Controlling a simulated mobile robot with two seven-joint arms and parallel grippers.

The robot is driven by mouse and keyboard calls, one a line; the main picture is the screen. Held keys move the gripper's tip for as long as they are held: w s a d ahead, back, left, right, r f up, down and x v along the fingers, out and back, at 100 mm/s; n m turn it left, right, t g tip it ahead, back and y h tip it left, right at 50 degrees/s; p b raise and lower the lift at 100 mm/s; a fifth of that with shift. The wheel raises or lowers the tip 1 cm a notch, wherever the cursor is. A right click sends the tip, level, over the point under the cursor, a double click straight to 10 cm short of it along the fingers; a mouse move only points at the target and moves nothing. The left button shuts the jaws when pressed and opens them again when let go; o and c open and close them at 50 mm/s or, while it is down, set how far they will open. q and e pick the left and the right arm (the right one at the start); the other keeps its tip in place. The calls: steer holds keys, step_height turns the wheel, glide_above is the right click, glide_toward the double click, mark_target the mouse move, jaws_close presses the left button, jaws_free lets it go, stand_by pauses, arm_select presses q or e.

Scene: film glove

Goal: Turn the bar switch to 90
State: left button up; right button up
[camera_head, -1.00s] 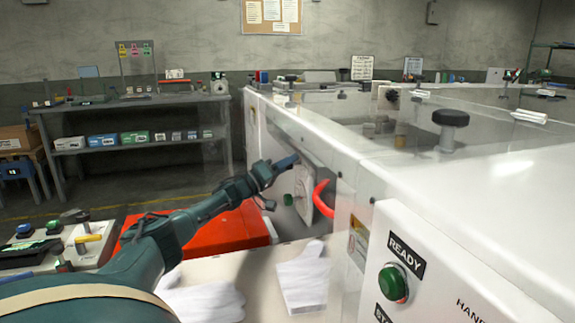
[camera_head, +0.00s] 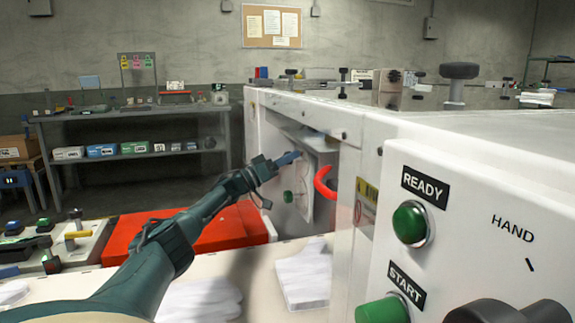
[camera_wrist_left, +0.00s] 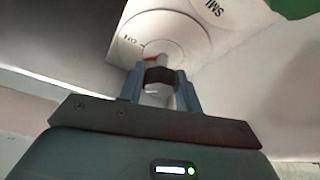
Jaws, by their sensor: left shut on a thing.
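In the left wrist view my left gripper (camera_wrist_left: 160,93) is shut on a dark bar switch (camera_wrist_left: 159,75), which sits at the middle of a round white dial (camera_wrist_left: 165,32) with partly readable lettering. In the head view the left arm reaches in from the left. Its gripper (camera_head: 289,158) is at the white panel (camera_head: 300,188) inside the machine's recess, and the bar is hidden there. The bar's exact angle is hard to read. My right gripper is not in view.
A red curved handle (camera_head: 324,182) is close to the right of the gripper. A green knob (camera_head: 288,196) sits on the panel below. The white machine (camera_head: 440,130) fills the right side. White gloves (camera_head: 304,276) lie on the light table beside a red box (camera_head: 225,232).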

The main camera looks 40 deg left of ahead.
arm_select(q)
steer(key=o, duration=1)
steer(key=shift+c, duration=0.2)
steer(key=p+v, duration=0.1)
steer(key=v, duration=1.2)
steer(key=shift+p, duration=0.3)
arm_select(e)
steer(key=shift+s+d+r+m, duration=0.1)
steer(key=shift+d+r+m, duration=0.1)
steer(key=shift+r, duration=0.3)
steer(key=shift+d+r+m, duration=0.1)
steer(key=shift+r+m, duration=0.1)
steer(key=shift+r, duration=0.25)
